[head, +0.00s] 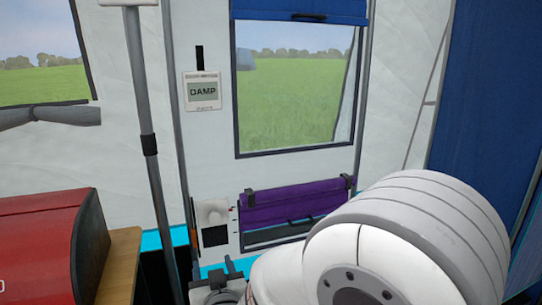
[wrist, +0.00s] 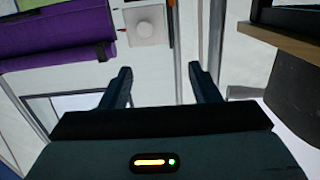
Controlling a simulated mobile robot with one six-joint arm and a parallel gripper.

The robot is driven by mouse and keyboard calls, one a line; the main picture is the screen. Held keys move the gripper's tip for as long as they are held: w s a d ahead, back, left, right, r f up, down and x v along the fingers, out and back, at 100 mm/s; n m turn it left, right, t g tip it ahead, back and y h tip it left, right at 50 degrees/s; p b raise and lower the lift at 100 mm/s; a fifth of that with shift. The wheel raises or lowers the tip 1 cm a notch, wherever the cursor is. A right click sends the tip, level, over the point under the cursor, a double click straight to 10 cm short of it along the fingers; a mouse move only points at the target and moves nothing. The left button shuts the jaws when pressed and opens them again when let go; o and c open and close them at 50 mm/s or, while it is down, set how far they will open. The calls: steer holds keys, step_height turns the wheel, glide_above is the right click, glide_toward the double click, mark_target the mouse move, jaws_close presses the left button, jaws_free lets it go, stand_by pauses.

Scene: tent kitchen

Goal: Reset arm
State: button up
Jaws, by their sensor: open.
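My gripper (wrist: 160,85) shows in the wrist view with its two dark fingers spread apart. Nothing is between the fingers. The wrist view appears upside down, with the purple roll (wrist: 60,30) at upper left and a white panel with a round knob (wrist: 143,29) beyond the fingers.
A red rounded box (head: 40,245) stands on a wooden top (head: 122,255) at left. A grey pole (head: 150,150) rises beside it. The tent wall holds a window (head: 295,90), a DAMP display (head: 202,91) and the purple roll (head: 290,205). A blue curtain (head: 490,100) hangs at right.

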steer(key=s+d+r+m+g+h+p, duration=0.15)
steer(key=d+r+g+p, duration=0.55)
steer(key=d+r+p, duration=0.8)
steer(key=s+d+r+m+g+h+p, duration=0.2)
steer(key=s+d+r+g+h+p, duration=0.2)
steer(key=s+d+r+p, duration=0.9)
step_height(320, 180, up, 3)
steer(key=s+g+p, duration=0.2)
steer(key=p, duration=0.1)
steer(key=shift+s+f+g, duration=0.2)
steer(key=shift+s+g, duration=0.1)
steer(key=shift+c, duration=0.3)
